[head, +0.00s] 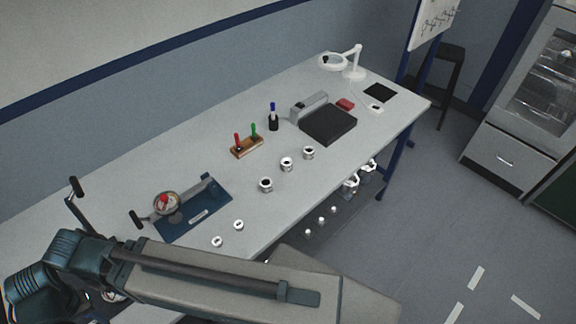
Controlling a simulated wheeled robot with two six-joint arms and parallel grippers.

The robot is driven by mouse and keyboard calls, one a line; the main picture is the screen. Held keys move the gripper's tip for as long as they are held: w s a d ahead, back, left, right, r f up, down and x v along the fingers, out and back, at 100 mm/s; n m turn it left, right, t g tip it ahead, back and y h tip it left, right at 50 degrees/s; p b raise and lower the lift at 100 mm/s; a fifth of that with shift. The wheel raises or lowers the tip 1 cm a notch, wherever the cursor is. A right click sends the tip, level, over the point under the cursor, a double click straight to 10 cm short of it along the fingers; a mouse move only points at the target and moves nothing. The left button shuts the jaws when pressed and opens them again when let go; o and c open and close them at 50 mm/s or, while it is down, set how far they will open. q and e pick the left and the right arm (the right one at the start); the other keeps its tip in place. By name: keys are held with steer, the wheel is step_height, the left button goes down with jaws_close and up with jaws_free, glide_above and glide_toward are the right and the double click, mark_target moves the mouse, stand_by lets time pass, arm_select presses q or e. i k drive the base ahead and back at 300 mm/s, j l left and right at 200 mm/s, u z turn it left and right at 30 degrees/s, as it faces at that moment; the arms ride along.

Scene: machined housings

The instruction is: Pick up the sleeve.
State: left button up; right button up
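I cannot tell for certain which part is the sleeve. Two small white ring-shaped parts, one ring (216,241) and another ring (238,225), lie near the front edge of the workbench (345,92). Three larger silver housings with dark bores stand in a row along the bench: a near housing (266,185), a middle housing (286,163) and a far housing (308,152). My arm crosses the bottom of the view and hides the near end of the bench. Neither gripper shows.
A fixture on a blue plate (206,214) has a red-topped round part (164,202) and black-handled levers. Behind are a wooden holder (246,147), a dark tray (328,124) and a lamp (355,62). Several pale parts sit lower, beyond the bench edge. Bare bench lies between.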

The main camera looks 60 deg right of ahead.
mark_target(286, 163)
steer(key=k+j+z, duration=0.1)
steer(key=z, duration=2)
steer(key=i+l, duration=0.5)
